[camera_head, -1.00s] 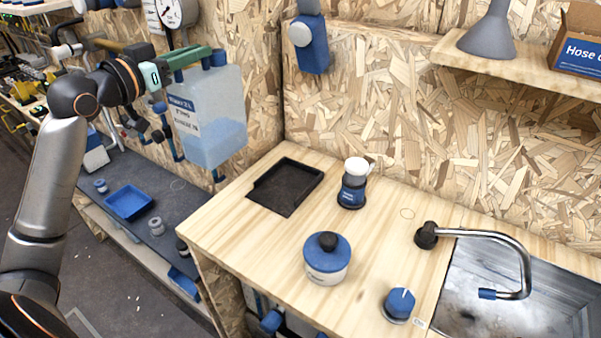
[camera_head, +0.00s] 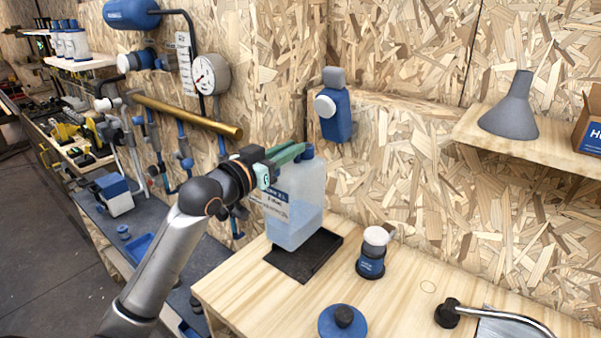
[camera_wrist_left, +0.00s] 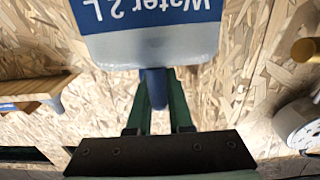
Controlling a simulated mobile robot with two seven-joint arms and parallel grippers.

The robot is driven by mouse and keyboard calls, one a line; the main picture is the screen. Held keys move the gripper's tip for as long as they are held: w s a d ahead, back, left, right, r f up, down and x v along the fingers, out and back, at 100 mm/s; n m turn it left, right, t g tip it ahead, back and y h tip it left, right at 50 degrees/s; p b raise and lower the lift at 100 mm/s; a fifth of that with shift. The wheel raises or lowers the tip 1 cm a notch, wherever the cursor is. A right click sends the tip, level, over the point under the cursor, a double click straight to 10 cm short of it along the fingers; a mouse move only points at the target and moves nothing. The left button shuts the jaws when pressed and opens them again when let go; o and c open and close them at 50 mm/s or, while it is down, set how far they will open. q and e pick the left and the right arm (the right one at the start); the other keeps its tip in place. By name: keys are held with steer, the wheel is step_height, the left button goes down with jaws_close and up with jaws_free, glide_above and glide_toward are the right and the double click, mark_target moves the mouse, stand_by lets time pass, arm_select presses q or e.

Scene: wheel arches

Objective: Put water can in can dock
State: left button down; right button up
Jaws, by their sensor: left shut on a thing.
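The water can (camera_head: 296,205) is a translucent, pale blue container with a blue cap and a label. My left gripper (camera_head: 292,153) has green fingers and is shut on the can's blue handle at its top. The left wrist view shows the green fingers (camera_wrist_left: 156,105) on either side of the blue handle, with the can (camera_wrist_left: 150,45) and its "Water 2 L" label beyond. The can hangs upright over the can dock (camera_head: 318,262), a shallow black tray on the wooden counter. The can's base hides the dock's back left part. I cannot tell whether it touches the dock.
A blue-lidded pot (camera_head: 342,322) is at the front of the counter (camera_head: 245,295). A faucet (camera_head: 490,312) is at right. A brass pipe (camera_head: 190,117) and gauge (camera_head: 210,74) are on the left wall.

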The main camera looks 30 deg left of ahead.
mark_target(300, 173)
arm_select(q)
steer(key=shift+w+d+f, duration=0.3)
steer(key=shift+d+f, duration=0.1)
steer(key=shift+f, duration=0.1)
steer(key=shift+w+d+f, duration=0.25)
steer(key=shift+d+f, duration=0.1)
steer(key=shift+f, duration=0.15)
steer(key=shift+w+d+f, duration=0.1)
steer(key=shift+d+f, duration=0.05)
steer(key=shift+f, duration=1.55)
steer(key=c, duration=0.8)
jaws_free()
steer(key=shift+f, duration=0.2)
steer(key=s, duration=0.4)
steer(key=s+b, duration=0.1)
steer(key=s, duration=0.7)
steer(key=shift+a+b, duration=0.3)
steer(key=shift+a, duration=0.1)
